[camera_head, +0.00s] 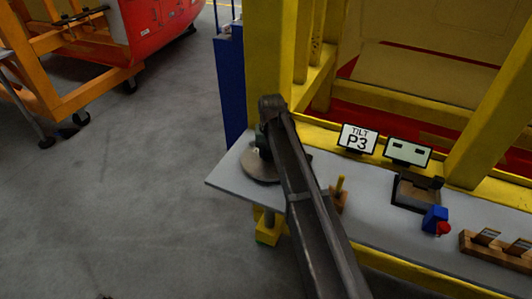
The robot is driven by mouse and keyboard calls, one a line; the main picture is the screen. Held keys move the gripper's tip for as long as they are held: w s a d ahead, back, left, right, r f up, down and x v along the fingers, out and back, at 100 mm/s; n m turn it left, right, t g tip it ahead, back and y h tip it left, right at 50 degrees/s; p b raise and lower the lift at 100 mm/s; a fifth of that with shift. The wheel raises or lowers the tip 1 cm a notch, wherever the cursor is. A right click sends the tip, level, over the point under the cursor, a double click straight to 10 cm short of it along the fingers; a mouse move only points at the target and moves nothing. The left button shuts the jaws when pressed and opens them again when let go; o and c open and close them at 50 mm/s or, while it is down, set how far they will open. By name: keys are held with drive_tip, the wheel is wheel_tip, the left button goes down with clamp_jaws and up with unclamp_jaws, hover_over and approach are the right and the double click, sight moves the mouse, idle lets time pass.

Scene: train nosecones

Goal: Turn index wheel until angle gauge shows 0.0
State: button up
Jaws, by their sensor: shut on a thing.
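A round grey-brown disc, which I take to be the index wheel (257,172), lies at the left end of the grey bench, partly hidden behind my arm. My gripper (262,149) points down over the wheel and is shut on it; the fingertips are small and mostly hidden, so I cannot tell which part they hold. A small display (408,153), which may be the angle gauge, stands at the back of the bench and shows two dark dashes, no readable number.
The bench (365,215) also holds a wooden block with a yellow peg (340,194), a dark box (415,192), a blue and red part (436,220) and a wooden rack (497,250). A yellow frame (270,60) rises behind. Open floor (130,190) lies left.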

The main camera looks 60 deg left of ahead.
idle(0.3)
drive_tip(key=o, duration=1.3)
wheel_tip(320, 180, up, 11)
drive_tip(key=p, duration=1.1)
drive_tip(key=shift+r, duration=0.1)
drive_tip(key=shift+f, duration=0.2)
